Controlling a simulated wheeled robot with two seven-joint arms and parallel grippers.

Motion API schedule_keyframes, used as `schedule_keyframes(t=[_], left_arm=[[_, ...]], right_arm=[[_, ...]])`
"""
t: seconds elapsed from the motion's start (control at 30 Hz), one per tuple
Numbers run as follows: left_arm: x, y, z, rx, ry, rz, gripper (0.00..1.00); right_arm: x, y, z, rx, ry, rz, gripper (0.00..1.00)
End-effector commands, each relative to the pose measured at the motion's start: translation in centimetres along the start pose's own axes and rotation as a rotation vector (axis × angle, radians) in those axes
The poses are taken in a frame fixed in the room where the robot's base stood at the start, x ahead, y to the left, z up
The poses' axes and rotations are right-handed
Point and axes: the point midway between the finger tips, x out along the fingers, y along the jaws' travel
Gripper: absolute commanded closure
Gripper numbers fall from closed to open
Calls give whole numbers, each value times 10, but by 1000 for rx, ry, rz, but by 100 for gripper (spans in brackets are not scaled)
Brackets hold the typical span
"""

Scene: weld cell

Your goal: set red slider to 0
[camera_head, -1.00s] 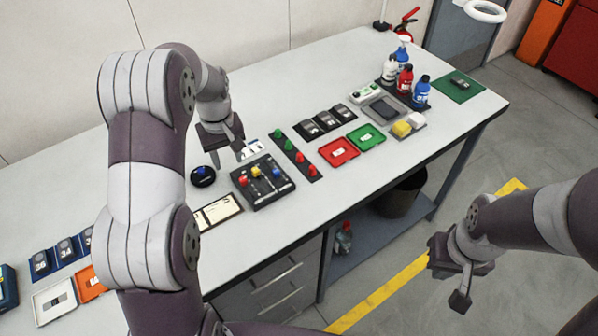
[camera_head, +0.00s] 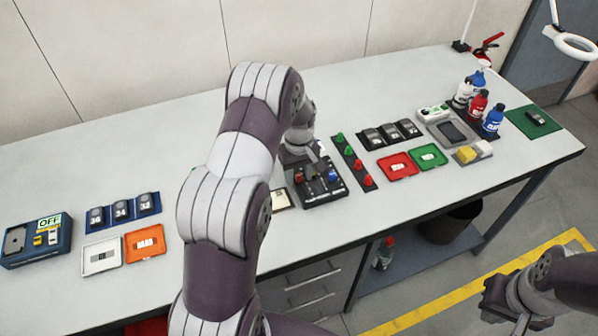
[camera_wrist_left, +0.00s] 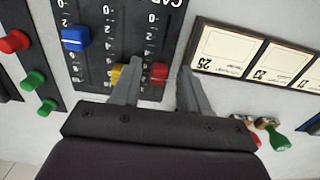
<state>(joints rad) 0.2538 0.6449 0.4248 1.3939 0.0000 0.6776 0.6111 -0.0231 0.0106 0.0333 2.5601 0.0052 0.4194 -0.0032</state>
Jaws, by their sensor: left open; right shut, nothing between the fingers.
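The black slider panel (camera_head: 320,190) lies on the bench, with red, yellow and blue knobs. In the left wrist view, the red slider knob (camera_wrist_left: 159,72) sits low on its track, at the opposite end from the 0 mark near the top. The yellow knob (camera_wrist_left: 118,75) is beside it, partly hidden by a finger; the blue knob (camera_wrist_left: 75,38) is higher up. My left gripper (camera_wrist_left: 158,85) is open over the panel, with a finger on each side of the red knob; contact cannot be told. My right gripper (camera_head: 515,318) is shut and empty, beyond the bench's front edge.
A dark strip with green and red knobs (camera_head: 352,160) lies right of the panel. Printed cards (camera_wrist_left: 228,48) lie on the panel's other side. Red (camera_head: 398,166) and green (camera_head: 428,156) trays stand farther right. My left arm hides part of the bench.

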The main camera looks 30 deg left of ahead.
Motion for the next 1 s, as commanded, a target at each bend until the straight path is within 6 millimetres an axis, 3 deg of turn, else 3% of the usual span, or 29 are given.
schedule_keyframes(t=[0.13,0.27,0.47,0.8,1.0], left_arm=[[0,0,0,0,0,0,59],[0,0,0,0,0,0,100],[-1,0,3,2,-1,-1,100],[-2,0,56,3,-1,-1,100],[0,0,59,0,-2,-1,100]], right_arm=[[0,0,0,0,0,0,100],[0,0,0,0,0,0,100],[-1,0,0,0,0,0,100],[-12,0,-1,0,0,0,100],[-12,0,-1,0,0,0,100]])
